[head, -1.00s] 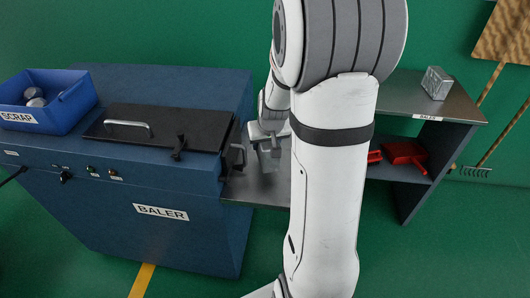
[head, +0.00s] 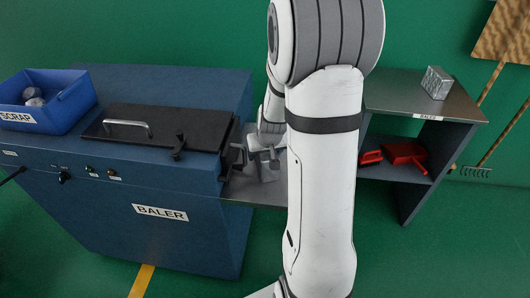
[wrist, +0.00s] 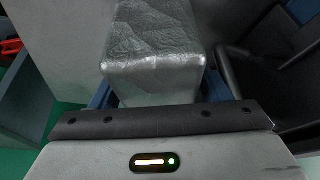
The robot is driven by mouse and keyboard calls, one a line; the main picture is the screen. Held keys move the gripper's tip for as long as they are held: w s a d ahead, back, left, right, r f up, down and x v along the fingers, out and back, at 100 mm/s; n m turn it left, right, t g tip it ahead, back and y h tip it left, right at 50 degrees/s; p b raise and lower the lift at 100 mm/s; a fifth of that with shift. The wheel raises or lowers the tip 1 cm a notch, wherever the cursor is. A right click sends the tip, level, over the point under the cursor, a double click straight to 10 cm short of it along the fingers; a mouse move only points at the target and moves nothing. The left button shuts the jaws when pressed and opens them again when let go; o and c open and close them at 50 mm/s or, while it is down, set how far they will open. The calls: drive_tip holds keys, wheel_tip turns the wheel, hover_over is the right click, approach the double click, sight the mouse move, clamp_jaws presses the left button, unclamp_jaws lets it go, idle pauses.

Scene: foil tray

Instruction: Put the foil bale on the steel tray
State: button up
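The foil bale (wrist: 155,48) is a crinkled silver block. In the wrist view it sits directly in front of my gripper's dark palm edge, with blue finger parts showing at both sides of its near end. Whether the fingers touch it or stand apart is hidden. In the head view my gripper (head: 263,160) is low beside the baler's right side, over a grey steel surface (head: 248,192) that I take for the steel tray. My arm covers much of that surface. I cannot tell whether the bale rests on it.
The blue baler (head: 160,240) with its black lid stands left, carrying a blue scrap bin (head: 75,105). At right, a labelled steel shelf top (head: 395,95) bears another silver bale (head: 437,82). Red items (head: 405,152) lie on the shelf below. Green floor is clear in front.

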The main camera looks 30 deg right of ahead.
drive_tip(key=shift+r, duration=0.55)
drive_tip(key=v, duration=1)
drive_tip(key=shift+s+r+p, duration=0.1)
drive_tip(key=shift+s+p, duration=0.1)
drive_tip(key=shift+p, duration=0.15)
drive_tip(key=shift+s+a+r, duration=0.25)
drive_tip(key=shift+s+r, duration=0.05)
drive_tip(key=shift+r, duration=0.2)
drive_tip(key=s+a+r+n+g+y, duration=0.1)
drive_tip(key=s+a+r, duration=0.3)
drive_tip(key=s+a, duration=0.7)
drive_tip(key=s+n+g, duration=0.1)
drive_tip(key=s, duration=0.3)
drive_tip(key=shift+s+a, duration=0.2)
drive_tip(key=shift+a, duration=0.05)
drive_tip(key=shift+r+p, duration=0.35)
